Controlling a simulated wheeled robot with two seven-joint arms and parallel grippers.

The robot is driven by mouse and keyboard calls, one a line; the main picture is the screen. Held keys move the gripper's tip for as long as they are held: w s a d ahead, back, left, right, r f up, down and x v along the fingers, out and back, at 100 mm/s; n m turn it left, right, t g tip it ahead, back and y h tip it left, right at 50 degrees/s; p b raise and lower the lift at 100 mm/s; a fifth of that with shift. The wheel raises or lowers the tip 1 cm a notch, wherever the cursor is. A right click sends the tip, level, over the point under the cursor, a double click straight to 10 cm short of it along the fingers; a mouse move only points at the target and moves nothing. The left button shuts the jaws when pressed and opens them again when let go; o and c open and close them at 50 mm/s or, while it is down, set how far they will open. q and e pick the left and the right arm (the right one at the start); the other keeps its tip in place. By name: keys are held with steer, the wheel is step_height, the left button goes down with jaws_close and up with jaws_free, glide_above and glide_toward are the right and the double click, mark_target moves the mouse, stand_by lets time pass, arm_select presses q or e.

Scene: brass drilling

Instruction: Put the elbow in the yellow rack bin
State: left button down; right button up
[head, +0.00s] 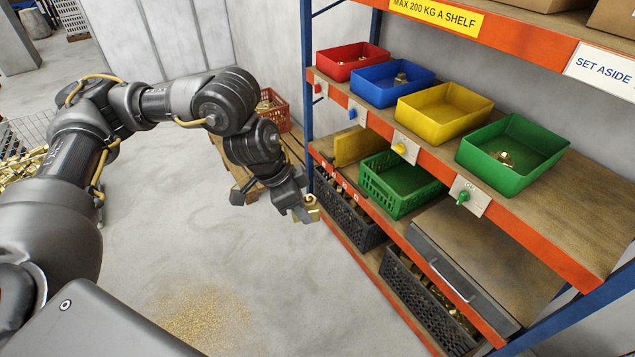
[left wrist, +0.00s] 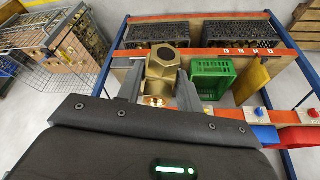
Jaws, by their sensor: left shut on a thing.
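The elbow, a brass fitting with a hex-shaped end, shows large in the left wrist view (left wrist: 163,65). In the head view a small brass part of it (head: 311,208) shows at my left fingertips. My left gripper (head: 299,207) is shut on it, with a finger on each side in the left wrist view (left wrist: 158,88). It hangs in the air left of the shelves. The yellow rack bin (head: 425,123) stands on the rack's upper shelf, between the blue and green bins. It looks empty inside. My right gripper is not in view.
A red bin (head: 347,70), a blue bin (head: 388,96) and a green bin (head: 510,176) share the shelf; blue and green hold brass parts. A board with a yellow sign (head: 437,15) hangs above. A green crate (head: 402,186) sits below. Open floor (head: 270,280) lies left.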

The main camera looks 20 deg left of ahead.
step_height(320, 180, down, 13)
steer(key=b, duration=1.1)
steer(key=shift+b, duration=0.3)
